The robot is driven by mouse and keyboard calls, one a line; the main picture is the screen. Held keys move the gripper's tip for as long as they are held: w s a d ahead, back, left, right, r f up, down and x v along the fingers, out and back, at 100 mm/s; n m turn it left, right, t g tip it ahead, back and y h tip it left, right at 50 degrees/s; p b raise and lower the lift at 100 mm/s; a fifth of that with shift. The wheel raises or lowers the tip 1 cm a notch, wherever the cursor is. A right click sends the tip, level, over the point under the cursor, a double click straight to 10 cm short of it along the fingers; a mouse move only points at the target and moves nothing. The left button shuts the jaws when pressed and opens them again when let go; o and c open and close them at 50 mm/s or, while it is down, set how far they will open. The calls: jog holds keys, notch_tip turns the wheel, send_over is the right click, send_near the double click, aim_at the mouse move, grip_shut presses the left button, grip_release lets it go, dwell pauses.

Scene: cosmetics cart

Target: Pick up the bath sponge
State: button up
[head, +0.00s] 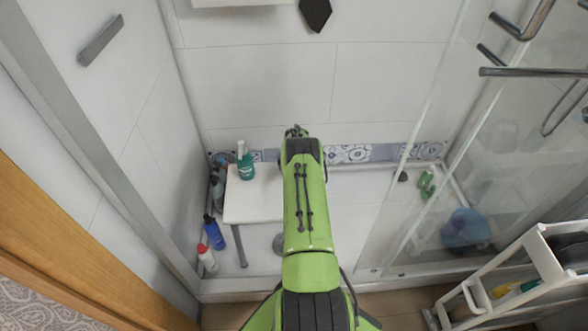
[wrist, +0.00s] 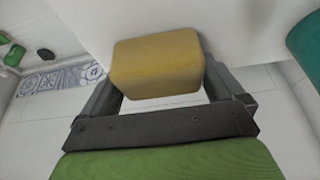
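The bath sponge (wrist: 157,66) is a yellow, rounded block near the centre of the wrist view. It is at the edge of the white stool seat (head: 262,200). My gripper (wrist: 160,80) has its fingers wide apart, one on each side of the sponge. The sponge nearly fills the gap, and I cannot see clear contact with either finger. In the head view my green arm reaches forward over the stool's right side and hides the sponge and the fingers.
A green bottle (head: 246,166) stands on the seat at the back left. A blue bottle (head: 214,232) and a white bottle with a red cap (head: 207,258) stand left of the stool. A glass panel and a white cart (head: 540,262) are at the right.

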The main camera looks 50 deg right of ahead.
jog(key=c, duration=0.3)
jog(key=shift+r, duration=0.1)
